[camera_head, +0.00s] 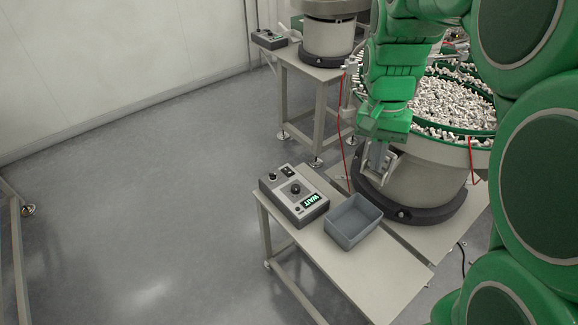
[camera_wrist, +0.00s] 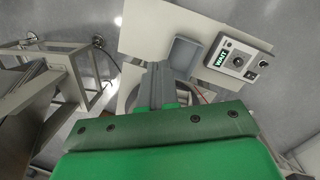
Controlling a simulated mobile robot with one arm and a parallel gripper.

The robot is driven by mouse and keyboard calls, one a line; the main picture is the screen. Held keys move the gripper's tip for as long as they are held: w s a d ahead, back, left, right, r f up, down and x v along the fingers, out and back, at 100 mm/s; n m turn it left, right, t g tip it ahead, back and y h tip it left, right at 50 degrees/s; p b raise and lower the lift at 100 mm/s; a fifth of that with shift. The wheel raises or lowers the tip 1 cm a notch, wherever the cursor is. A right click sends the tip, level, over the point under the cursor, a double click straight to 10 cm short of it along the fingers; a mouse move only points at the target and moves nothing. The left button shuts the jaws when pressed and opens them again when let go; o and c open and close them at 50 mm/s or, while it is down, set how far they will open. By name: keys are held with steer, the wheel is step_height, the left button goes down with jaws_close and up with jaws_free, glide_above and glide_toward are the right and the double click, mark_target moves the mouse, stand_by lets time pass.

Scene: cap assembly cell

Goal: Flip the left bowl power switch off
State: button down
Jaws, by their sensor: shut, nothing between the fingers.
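A grey control box (camera_head: 296,196) with a lit display reading WAIT, a dark round knob (camera_head: 295,188) and a small dark switch (camera_head: 287,170) sits on the near bench. The box shows upper right in the wrist view (camera_wrist: 240,58). A second control box (camera_head: 269,39) stands on the far bench beside the far bowl feeder (camera_head: 328,38). It is too small to read its switch position. My gripper (camera_head: 376,178) is shut and empty, in front of the near bowl feeder's base, right of the near box and apart from it. Its fingers also show in the wrist view (camera_wrist: 158,85).
A grey open bin (camera_head: 352,222) stands on the near bench (camera_head: 365,275), between the near box and the near feeder's base (camera_head: 440,190). The near bowl is full of white parts (camera_head: 450,100). A red cable hangs left of it.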

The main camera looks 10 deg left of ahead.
steer(key=w+a+f+m, duration=0.1)
steer(key=w+a+f, duration=0.15)
steer(key=w, duration=0.75)
steer(key=m, duration=0.4)
glide_above(289, 172)
step_height(289, 172, down, 21)
steer(key=shift+w+a+f+m+t, duration=0.3)
steer(key=shift+w+a+f, duration=0.1)
steer(key=shift+w+a, duration=0.25)
steer(key=shift+f, duration=0.1)
steer(key=f, duration=0.4)
steer(key=d+f, duration=0.1)
steer(key=f, duration=0.4)
steer(key=s+f, duration=0.1)
steer(key=f, duration=0.3)
steer(key=shift+s+d+f, duration=0.1)
steer(key=shift+d+f, duration=0.05)
steer(key=shift+f, duration=0.2)
